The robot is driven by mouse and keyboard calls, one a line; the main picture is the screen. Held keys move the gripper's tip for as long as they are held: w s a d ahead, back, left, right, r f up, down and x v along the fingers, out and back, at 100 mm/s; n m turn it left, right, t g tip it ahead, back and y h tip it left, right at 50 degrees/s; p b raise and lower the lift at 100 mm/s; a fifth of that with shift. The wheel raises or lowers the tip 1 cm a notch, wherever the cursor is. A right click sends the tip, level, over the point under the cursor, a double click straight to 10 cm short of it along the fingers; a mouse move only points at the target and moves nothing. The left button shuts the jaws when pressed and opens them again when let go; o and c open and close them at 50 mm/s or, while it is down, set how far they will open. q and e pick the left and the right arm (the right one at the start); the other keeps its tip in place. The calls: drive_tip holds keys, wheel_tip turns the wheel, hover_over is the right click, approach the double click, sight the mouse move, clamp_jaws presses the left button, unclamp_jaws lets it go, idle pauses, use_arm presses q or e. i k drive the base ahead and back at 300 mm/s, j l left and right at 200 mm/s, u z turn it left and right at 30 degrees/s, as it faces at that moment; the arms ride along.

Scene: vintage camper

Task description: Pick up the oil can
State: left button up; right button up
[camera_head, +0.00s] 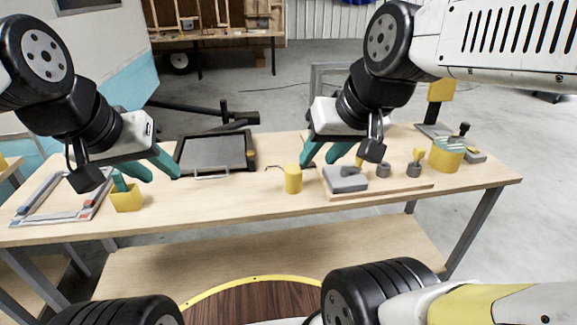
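The oil can (293,180) is a small yellow cylinder with a thin dark spout pointing left. It stands upright near the middle of the wooden workbench (235,208). My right gripper (319,162) has teal fingers spread apart with nothing between them. It is just right of the oil can and appears higher, apart from it. My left gripper (161,176) also has its teal fingers apart and empty. It hangs over the left part of the bench, well left of the oil can.
A dark tray (215,151) lies behind, between the grippers. A yellow cup (126,199) and a frame (48,212) are at the left. A board (400,185) with a grey block (345,180) and small tools is right of the can. A yellow container (446,157) stands at the far right.

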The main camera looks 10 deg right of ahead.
sight(293, 172)
drive_tip(key=u, duration=1.05)
drive_tip(key=k+l+u, duration=0.6)
drive_tip(key=k, duration=0.3)
drive_tip(key=l, duration=0.65)
